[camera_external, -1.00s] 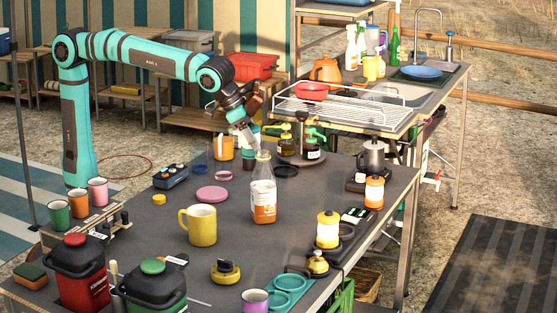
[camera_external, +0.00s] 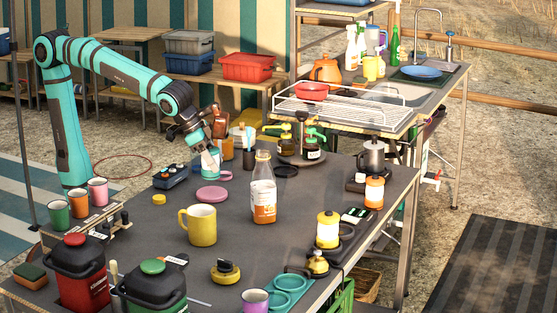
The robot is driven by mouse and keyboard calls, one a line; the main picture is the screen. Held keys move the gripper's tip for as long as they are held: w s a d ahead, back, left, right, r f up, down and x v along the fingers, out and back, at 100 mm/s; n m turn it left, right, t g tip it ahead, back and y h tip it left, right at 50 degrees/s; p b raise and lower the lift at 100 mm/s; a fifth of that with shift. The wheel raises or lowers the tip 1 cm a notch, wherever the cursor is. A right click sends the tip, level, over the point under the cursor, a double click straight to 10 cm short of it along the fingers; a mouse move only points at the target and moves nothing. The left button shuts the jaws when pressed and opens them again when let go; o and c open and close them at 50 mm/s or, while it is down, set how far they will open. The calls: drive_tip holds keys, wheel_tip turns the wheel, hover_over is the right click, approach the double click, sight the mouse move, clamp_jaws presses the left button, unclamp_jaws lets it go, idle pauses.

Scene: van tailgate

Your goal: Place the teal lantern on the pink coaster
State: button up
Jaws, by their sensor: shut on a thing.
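The teal lantern (camera_external: 208,173), pale in the middle with teal parts, is held in my gripper (camera_external: 208,157). It looks roughly upright. The fingers are shut on its upper part and hide some of it. The pink coaster (camera_external: 212,194) is a flat round disc lying bare on the dark table. The lantern shows just behind and above the coaster in the picture, apart from it. I cannot tell how high its bottom is above the table.
A blue-grey box device (camera_external: 170,178) lies left of the coaster. A bottle (camera_external: 263,190) stands to its right and a yellow mug (camera_external: 199,226) in front. An orange jar (camera_external: 227,148) and a dark cup (camera_external: 249,158) stand behind. Table between coaster and bottle is clear.

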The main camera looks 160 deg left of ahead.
drive_tip(key=shift+f, duration=2.15)
drive_tip(key=shift+f, duration=0.15)
drive_tip(key=o, duration=1.1)
drive_tip(key=shift+c, duration=0.2)
drive_tip(key=shift+r, duration=0.2)
drive_tip(key=v, duration=1.2)
